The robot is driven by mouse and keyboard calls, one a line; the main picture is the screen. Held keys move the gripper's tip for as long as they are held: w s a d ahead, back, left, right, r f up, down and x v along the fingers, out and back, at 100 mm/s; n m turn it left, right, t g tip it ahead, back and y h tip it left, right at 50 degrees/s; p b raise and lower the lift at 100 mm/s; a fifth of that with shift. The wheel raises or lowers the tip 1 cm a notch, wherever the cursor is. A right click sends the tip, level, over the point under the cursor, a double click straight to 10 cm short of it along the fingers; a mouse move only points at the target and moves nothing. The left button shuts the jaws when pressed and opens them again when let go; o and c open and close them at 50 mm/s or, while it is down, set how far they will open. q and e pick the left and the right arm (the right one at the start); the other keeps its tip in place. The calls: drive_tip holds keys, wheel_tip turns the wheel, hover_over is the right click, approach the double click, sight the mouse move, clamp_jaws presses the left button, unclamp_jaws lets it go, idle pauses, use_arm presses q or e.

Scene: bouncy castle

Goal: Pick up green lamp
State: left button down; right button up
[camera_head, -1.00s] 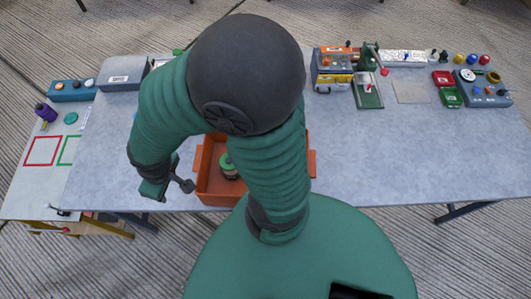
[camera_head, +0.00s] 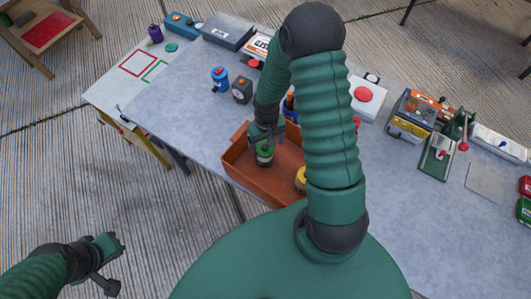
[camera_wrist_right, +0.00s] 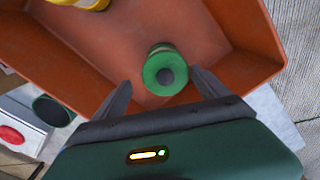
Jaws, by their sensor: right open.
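The green lamp (camera_head: 265,157), a short round thing with a green top and a dark centre, stands in the orange tray (camera_head: 236,166). It also shows in the right wrist view (camera_wrist_right: 165,71), just ahead of and roughly between the fingertips. My right gripper (camera_head: 265,137) is open above the lamp and partly covers it in the head view. In the right wrist view its two fingers (camera_wrist_right: 162,88) are apart with nothing held. My left gripper (camera_head: 116,264) is open and empty at the lower left, off the table over the floor.
A yellow round thing (camera_head: 301,178) is in the same tray, partly behind my right arm. The tray walls stand close around the lamp. A blue thing (camera_head: 219,79) and a dark box (camera_head: 242,90) stand behind the tray. Tool boxes (camera_head: 411,116) stand at the right.

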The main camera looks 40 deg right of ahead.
drive_tip(key=f, duration=0.4)
drive_tip(key=shift+s+a+f, duration=0.15)
drive_tip(key=shift+s+a, duration=0.15)
drive_tip(key=shift+s, duration=0.05)
drive_tip(key=shift+a+f, duration=0.2)
drive_tip(key=shift+a, duration=0.05)
drive_tip(key=shift+w+a+r, duration=0.1)
drive_tip(key=shift+w+a, duration=0.05)
drive_tip(key=shift+a, duration=0.3)
drive_tip(key=shift+c, duration=1)
drive_tip(key=shift+d, duration=0.1)
drive_tip(key=shift+c, duration=1)
drive_tip(key=shift+d, duration=0.55)
drive_tip(key=c, duration=0.7)
drive_tip(key=shift+a, duration=0.15)
drive_tip(key=c, duration=0.5)
drive_tip(key=shift+a, duration=0.1)
clamp_jaws()
use_arm(q)
drive_tip(key=shift+a+r, duration=0.25)
drive_tip(key=shift+a, duration=0.15)
use_arm(e)
drive_tip(key=shift+a, duration=0.1)
